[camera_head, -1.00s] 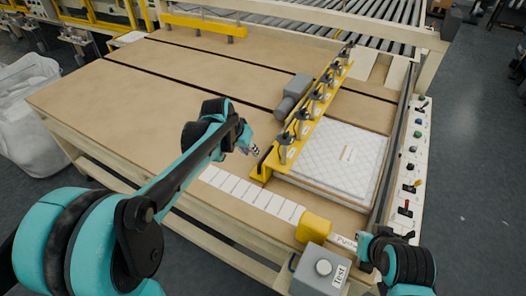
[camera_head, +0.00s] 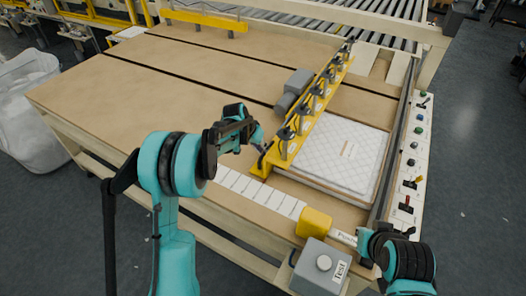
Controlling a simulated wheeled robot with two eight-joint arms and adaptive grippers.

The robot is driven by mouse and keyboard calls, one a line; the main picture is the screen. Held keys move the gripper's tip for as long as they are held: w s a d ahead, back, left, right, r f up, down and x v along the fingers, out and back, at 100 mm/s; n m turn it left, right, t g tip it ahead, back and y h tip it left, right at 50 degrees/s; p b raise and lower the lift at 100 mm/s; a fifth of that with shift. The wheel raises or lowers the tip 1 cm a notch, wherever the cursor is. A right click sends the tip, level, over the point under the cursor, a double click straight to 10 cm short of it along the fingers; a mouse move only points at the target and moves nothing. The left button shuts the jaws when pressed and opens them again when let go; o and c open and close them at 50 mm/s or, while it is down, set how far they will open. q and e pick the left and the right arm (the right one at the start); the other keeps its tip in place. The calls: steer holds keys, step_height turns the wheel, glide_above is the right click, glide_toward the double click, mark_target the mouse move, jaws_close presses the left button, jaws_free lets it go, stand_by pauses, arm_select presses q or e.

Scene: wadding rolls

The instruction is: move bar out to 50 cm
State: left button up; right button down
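The yellow bar (camera_head: 308,118), with several black-topped posts along it, lies slanted across the wooden table. A grey motor-like box (camera_head: 293,92) sits at its left side. A row of white scale tiles (camera_head: 262,194) runs along the table's front edge, up to the bar's near end; their markings are too small to read. My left gripper (camera_head: 262,142) is just left of the bar's near end, close to it; whether it touches is unclear. Its fingers are too small and dark to judge. My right arm is at the lower right; its gripper is not clearly visible.
White quilted wadding (camera_head: 345,155) lies right of the bar. A control panel (camera_head: 410,170) with buttons and levers lines the right edge. A grey Test box (camera_head: 320,268) and yellow block (camera_head: 314,223) stand at the front.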

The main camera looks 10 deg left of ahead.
arm_select(q)
steer(key=shift+f, duration=0.25)
steer(key=shift+c, duration=0.3)
jaws_close()
steer(key=w+a, duration=0.1)
steer(key=a, duration=0.2)
steer(key=w+a, duration=0.1)
steer(key=a, duration=0.2)
steer(key=w+a, duration=0.1)
steer(key=a, duration=0.2)
steer(key=shift+w+a, duration=0.1)
steer(key=shift+a, duration=0.2)
steer(key=shift+d+r, duration=0.1)
steer(key=shift+o, duration=0.3)
jaws_free()
